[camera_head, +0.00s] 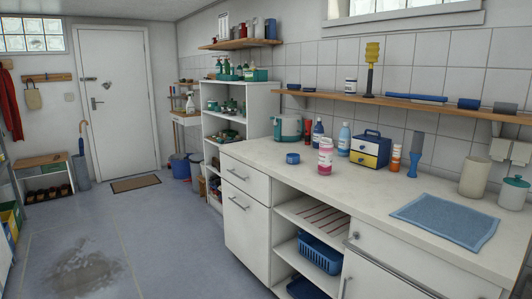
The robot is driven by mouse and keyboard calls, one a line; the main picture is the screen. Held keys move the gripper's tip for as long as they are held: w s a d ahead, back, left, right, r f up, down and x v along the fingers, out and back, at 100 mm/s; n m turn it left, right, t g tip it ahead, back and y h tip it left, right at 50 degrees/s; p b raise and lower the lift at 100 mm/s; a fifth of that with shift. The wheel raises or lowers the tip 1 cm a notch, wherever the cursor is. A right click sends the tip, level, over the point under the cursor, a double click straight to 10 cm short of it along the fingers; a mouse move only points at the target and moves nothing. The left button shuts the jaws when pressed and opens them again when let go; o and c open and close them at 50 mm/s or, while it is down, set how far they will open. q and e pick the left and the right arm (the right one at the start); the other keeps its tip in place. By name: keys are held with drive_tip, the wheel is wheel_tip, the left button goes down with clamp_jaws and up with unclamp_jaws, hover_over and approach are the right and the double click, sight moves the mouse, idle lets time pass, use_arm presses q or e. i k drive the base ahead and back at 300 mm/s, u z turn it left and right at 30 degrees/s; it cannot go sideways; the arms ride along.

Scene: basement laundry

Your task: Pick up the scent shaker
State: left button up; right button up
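A pink and white bottle with a pale cap (325,157), which looks like the scent shaker, stands upright near the front edge of the white counter (270,161). Its label is too small to read. Nothing stands directly in front of it. Neither of my grippers is in view.
A blue cloth (446,221) lies on the right. A wall shelf (420,104) overhangs the counter's back. Floor at left is open.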

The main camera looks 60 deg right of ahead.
sight(326, 151)
drive_tip(key=z, duration=0.5)
drive_tip(key=i, duration=1.4)
drive_tip(key=z, duration=1.15)
